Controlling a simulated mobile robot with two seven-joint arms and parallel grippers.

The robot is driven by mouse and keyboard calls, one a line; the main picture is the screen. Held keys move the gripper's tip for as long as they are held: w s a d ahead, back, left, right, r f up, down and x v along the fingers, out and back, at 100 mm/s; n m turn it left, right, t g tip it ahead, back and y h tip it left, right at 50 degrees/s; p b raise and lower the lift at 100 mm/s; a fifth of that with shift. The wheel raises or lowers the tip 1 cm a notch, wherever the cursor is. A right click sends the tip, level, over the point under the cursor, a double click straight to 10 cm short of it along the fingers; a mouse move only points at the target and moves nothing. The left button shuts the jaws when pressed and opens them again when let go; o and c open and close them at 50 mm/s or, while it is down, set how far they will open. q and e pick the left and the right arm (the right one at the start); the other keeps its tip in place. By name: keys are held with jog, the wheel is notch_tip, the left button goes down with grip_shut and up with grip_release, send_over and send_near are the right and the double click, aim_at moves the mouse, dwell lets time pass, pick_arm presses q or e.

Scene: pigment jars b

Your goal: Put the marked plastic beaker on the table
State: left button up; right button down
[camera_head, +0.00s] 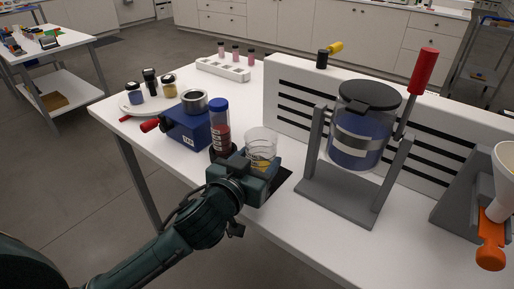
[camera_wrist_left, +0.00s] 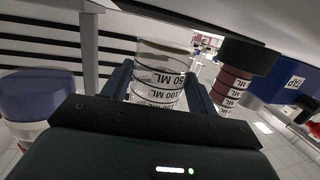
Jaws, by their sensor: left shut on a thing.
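The marked plastic beaker (camera_head: 261,143) is clear, with printed bands and something yellow low inside. My left gripper (camera_head: 262,168) is shut on it near the front edge of the white table (camera_head: 200,163). In the left wrist view the beaker (camera_wrist_left: 160,72) stands between the two fingers (camera_wrist_left: 160,92), with its "ML" marks readable. The gripper covers the beaker's lower part in the head view, so I cannot tell whether it touches the table. My right gripper is not in view.
A blue-capped tube (camera_head: 220,125) stands just left of the beaker, close to my gripper. A blue box (camera_head: 190,127) is further left. A grey stand (camera_head: 340,198) with a blue-filled jar (camera_head: 358,140) is to the right. A white slotted panel (camera_head: 290,95) rises behind.

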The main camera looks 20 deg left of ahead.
pick_arm(q)
jog(key=shift+f, duration=0.95)
jog(key=shift+f, duration=0.15)
jog(key=o, duration=1)
